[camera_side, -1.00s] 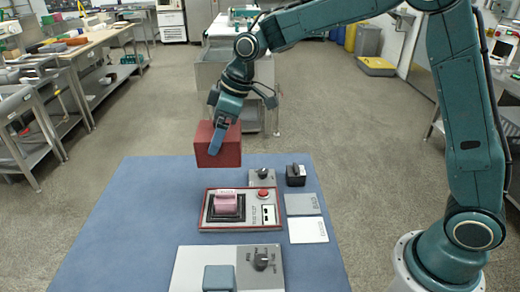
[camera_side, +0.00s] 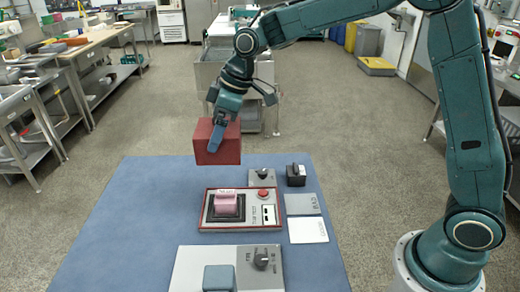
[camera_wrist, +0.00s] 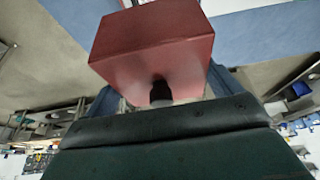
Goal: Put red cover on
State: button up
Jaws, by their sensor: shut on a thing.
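The red cover (camera_side: 217,148) is a box-shaped red piece held in the air above the back part of the blue table. My gripper (camera_side: 216,138) is shut on it, with a finger along its side. The cover also fills the upper middle of the wrist view (camera_wrist: 155,45), with a dark round part at its near face. Below and in front of it, a red-framed panel (camera_side: 208,197) lies on the table. It carries a pink block (camera_side: 227,205) on a black base and a red button (camera_side: 263,194). The cover is clear of the panel.
A grey panel with a dark knob (camera_side: 261,260) and a blue-grey block (camera_side: 218,278) lies at the front. A small knob plate (camera_side: 262,177), a black block (camera_side: 296,176) and two flat plates, grey (camera_side: 303,205) and white (camera_side: 308,231), lie to the right. The table's left side is bare.

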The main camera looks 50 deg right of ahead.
send_over(222, 193)
notch_tip(222, 193, down, 8)
jog(key=shift+s+d+r, duration=0.25)
jog(key=shift+s, duration=0.05)
jog(key=shift+f, duration=0.15)
jog(key=shift+f, duration=5.3)
jog(key=shift+f, duration=0.15)
jog(key=o, duration=0.8)
jog(key=shift+r, duration=3.5)
